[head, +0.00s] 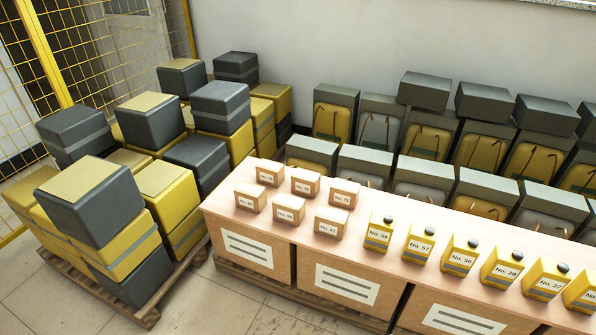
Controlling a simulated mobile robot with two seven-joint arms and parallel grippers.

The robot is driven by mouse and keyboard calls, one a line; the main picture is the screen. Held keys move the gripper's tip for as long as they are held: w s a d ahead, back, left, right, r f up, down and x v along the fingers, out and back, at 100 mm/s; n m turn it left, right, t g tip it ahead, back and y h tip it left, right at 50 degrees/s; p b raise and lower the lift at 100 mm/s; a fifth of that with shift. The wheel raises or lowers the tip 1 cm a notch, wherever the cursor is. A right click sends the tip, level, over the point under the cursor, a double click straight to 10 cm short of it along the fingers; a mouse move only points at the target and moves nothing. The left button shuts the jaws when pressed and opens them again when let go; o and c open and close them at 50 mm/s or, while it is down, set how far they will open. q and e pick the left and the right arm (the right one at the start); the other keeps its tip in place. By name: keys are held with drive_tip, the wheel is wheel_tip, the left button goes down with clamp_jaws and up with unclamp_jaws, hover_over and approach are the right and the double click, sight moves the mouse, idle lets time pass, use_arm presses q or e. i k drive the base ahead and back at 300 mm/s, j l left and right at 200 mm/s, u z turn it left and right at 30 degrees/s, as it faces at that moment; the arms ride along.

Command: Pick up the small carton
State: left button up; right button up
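Several small brown cartons with white number labels stand in two rows on the left part of a long light tabletop. The back row has a left carton (270,173), a middle carton (305,182) and a right carton (344,193). The front row has a left carton (250,197), a middle carton (289,209) and a right carton (331,222). All stand upright with small gaps between them. Neither of my grippers is in the head view.
Several yellow bottles (379,233) with dark caps line the tabletop (375,205) to the right. Large labelled boxes (345,287) stand below its front edge. Grey and yellow boxes (100,200) are stacked on a pallet at left. Grey-topped cases (450,140) fill the back. Floor (230,305) shows at front left.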

sight(304, 183)
drive_tip(key=i+j, duration=0.25)
drive_tip(key=i, duration=0.2)
drive_tip(key=i+j, duration=0.2)
drive_tip(key=i, duration=0.25)
drive_tip(key=i+j, duration=0.25)
drive_tip(key=i, duration=0.2)
drive_tip(key=i+j, duration=0.2)
drive_tip(key=i, duration=0.25)
